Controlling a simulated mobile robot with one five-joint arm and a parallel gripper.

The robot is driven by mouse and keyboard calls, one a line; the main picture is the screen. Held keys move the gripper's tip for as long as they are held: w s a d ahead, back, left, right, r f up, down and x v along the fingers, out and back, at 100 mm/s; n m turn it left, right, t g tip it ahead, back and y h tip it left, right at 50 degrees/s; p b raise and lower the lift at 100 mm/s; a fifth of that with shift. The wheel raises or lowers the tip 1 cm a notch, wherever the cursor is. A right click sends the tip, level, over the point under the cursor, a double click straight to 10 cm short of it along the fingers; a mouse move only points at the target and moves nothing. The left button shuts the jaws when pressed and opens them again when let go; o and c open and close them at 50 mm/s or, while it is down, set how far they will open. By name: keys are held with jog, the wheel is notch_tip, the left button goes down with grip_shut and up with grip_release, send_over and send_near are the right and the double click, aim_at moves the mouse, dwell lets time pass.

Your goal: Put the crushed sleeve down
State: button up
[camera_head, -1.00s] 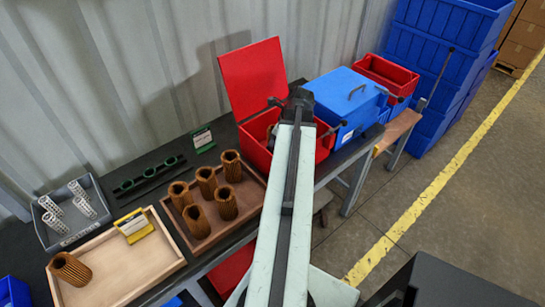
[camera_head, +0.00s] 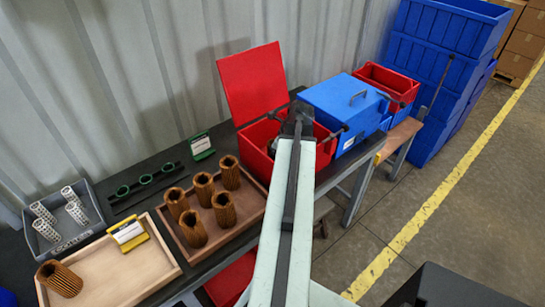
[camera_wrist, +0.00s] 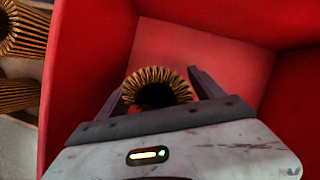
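My gripper (camera_wrist: 157,82) is inside the open red bin (camera_wrist: 85,50), with the bin's red walls around it in the wrist view. It is shut on a brown pleated sleeve (camera_wrist: 157,74), with one finger against each side. The sleeve's near end and dark opening face the wrist camera. Its lower end is hidden, so I cannot tell whether it touches the bin floor. In the head view my arm reaches over the red bin (camera_head: 254,163), and the arm's end hides the sleeve.
The bin's red lid (camera_head: 252,82) stands raised behind it. A blue box (camera_head: 340,98) with a handle is right of the bin. To the left are a wooden tray (camera_head: 258,212) with several brown sleeves, a pale tray (camera_head: 105,268) and a grey tray (camera_head: 97,222).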

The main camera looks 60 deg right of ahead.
jog(key=shift+r+p, duration=0.55)
jog(key=p+v, duration=1)
jog(key=v, duration=0.1)
jog(key=shift+s, duration=0.2)
